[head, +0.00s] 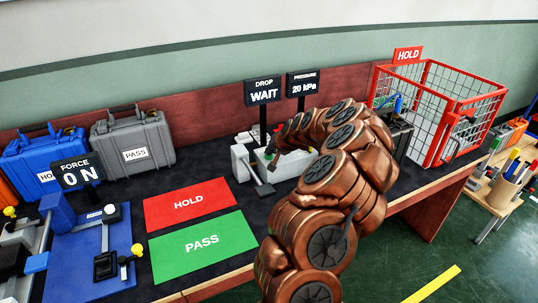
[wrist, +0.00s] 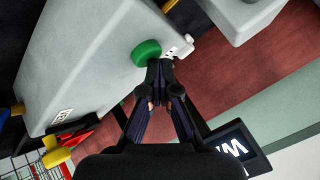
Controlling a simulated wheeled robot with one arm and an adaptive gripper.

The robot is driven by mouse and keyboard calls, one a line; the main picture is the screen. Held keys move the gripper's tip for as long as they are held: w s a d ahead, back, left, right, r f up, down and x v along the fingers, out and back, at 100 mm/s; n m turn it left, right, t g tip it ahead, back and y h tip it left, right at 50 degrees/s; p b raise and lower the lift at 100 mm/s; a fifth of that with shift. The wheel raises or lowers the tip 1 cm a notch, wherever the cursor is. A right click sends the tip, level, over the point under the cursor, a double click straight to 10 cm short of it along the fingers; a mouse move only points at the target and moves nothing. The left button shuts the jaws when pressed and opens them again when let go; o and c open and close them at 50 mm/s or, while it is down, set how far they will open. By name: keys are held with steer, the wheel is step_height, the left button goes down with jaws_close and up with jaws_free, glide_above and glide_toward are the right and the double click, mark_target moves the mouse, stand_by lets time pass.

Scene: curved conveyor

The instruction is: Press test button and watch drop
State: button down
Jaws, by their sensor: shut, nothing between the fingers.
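A green round button (wrist: 146,53) sits on the face of a grey box (wrist: 85,60) in the wrist view. My gripper (wrist: 160,68) is shut and empty, with its fingertips right beside the button's edge; I cannot tell if they touch it. In the head view the grey box (head: 287,168) stands at the back of the bench, partly hidden by my arm, which also hides the button. The DROP display (head: 263,92) reads WAIT. The PRESSURE display (head: 302,84) reads 20 kPa.
A red HOLD mat (head: 190,203) and a green PASS mat (head: 203,246) lie clear on the bench. The FORCE display (head: 78,173) reads 0 N. A blue case (head: 43,155) and grey case (head: 133,142) stand behind. A red wire cage (head: 440,110) stands right.

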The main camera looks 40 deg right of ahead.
mark_target(270, 156)
steer(key=shift+r, duration=0.95)
steer(key=shift+r+p, duration=0.55)
steer(key=shift+r, duration=1.9)
